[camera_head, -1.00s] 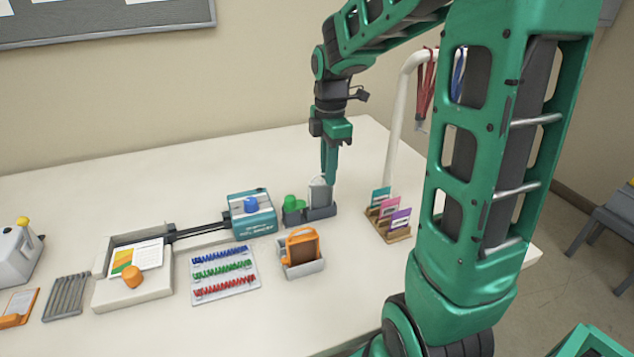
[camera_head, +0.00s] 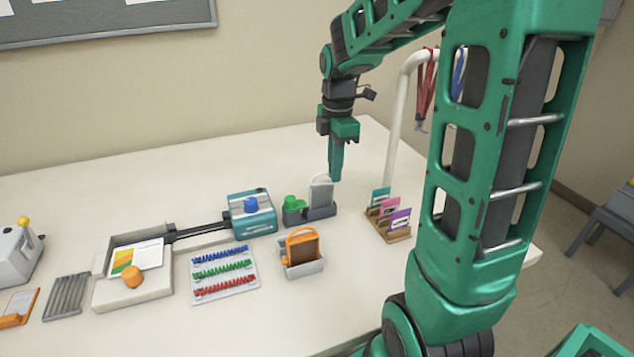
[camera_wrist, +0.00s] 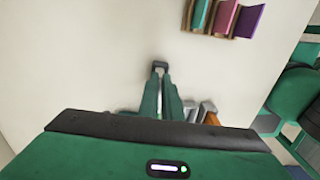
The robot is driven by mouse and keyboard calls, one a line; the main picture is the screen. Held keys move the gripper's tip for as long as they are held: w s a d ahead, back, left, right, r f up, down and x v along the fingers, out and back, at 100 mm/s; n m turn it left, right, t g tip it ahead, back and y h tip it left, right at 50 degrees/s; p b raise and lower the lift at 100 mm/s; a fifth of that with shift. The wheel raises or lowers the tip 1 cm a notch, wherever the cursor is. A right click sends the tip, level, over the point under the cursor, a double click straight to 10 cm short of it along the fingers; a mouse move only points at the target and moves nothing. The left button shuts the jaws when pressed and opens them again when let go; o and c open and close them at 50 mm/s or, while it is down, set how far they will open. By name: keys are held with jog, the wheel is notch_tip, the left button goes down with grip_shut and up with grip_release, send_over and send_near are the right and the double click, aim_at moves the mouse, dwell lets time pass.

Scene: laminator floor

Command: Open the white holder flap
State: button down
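The white holder flap (camera_head: 321,193) stands upright in a dark grey holder base (camera_head: 319,213) towards the back of the table. A pale rounded rim shows at its top. My gripper (camera_head: 335,178) points down just above and beside the flap's top right. It looks shut and empty. In the head view I cannot tell whether it touches the flap. In the wrist view the two green fingers (camera_wrist: 160,72) come together at their tips over pale table. Grey-white parts (camera_wrist: 203,110) at the lower right there are mostly hidden by the gripper body.
A green-knobbed item (camera_head: 292,205) stands just left of the holder. An orange-framed holder (camera_head: 302,250) is in front. A card rack (camera_head: 388,222) and a white lanyard stand (camera_head: 397,130) are at right. A blue-green machine (camera_head: 251,222) stands left.

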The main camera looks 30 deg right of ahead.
jog(key=shift+s+d+f, duration=0.1)
jog(key=shift+d+f, duration=0.1)
jog(key=shift+d, duration=0.25)
jog(key=shift+s+d+f, duration=0.1)
jog(key=shift+d+f, duration=0.05)
jog(key=shift+d, duration=0.3)
jog(key=shift+s+d+f, duration=0.1)
jog(key=shift+d+f, duration=0.5)
jog(key=shift+f, duration=0.05)
dwell(0.7)
jog(key=c, duration=2.5)
grip_release()
jog(key=shift+c, duration=0.2)
jog(key=o, duration=0.5)
jog(key=shift+o, duration=0.2)
jog(key=shift+d, duration=0.1)
notch_tip(320, 180, up, 8)
jog(key=d, duration=0.2)
jog(key=shift+s+d, duration=0.3)
jog(key=shift+s, duration=0.05)
jog(key=shift+a, duration=0.2)
